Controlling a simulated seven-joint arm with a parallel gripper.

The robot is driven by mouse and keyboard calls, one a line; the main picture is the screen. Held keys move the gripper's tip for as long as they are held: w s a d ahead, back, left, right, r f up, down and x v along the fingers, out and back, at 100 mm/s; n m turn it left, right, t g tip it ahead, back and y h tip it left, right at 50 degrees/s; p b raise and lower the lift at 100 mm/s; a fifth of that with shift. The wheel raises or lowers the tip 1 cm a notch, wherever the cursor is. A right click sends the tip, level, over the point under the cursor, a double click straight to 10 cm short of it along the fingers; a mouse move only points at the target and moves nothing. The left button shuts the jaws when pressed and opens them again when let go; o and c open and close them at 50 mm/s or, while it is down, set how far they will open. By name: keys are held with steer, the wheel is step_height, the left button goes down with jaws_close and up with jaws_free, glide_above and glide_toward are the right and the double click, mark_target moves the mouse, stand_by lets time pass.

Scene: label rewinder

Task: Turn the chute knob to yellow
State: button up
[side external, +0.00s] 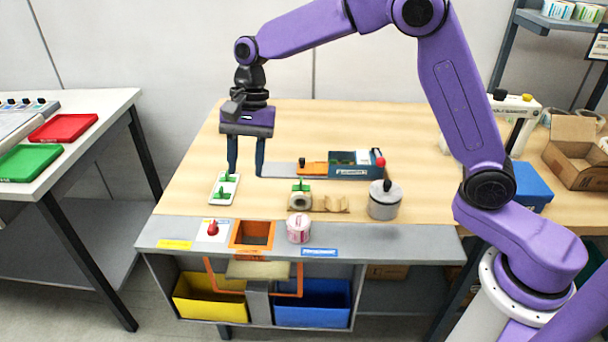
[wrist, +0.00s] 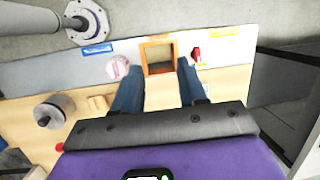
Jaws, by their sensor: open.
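The chute knob (side external: 212,229) is a small red knob on a white plate, at the left of the grey front panel, beside the orange-framed chute opening (side external: 236,246). It also shows in the wrist view (wrist: 197,55), right of the chute opening (wrist: 146,56). A yellow label (side external: 174,244) lies to its left and a blue label (side external: 319,252) lies farther right, past the opening. I cannot tell which way the knob points. My gripper (side external: 247,172) is open and empty, pointing down above the table behind the panel, apart from the knob.
A yellow bin (side external: 209,308) and a blue bin (side external: 312,315) sit under the panel. A pink-and-white roll (side external: 298,229) stands right of the opening.

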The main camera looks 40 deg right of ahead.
steer(key=s+d+r+n+h, duration=0.1)
steer(key=s+d+n, duration=0.2)
steer(key=s+n, duration=0.4)
steer(key=shift+s+d+r, duration=0.2)
steer(key=shift+s+d, duration=0.15)
steer(key=shift+s, duration=2.3)
steer(key=o, duration=0.5)
steer(key=shift+o, duration=0.2)
steer(key=n+t+y, duration=0.1)
steer(key=n+t, duration=0.3)
steer(key=n, duration=0.7)
glide_toward(212, 224)
steer(key=x, duration=0.8)
steer(key=shift+a+f, duration=0.15)
steer(key=shift+f, duration=0.1)
steer(key=c, duration=1.1)
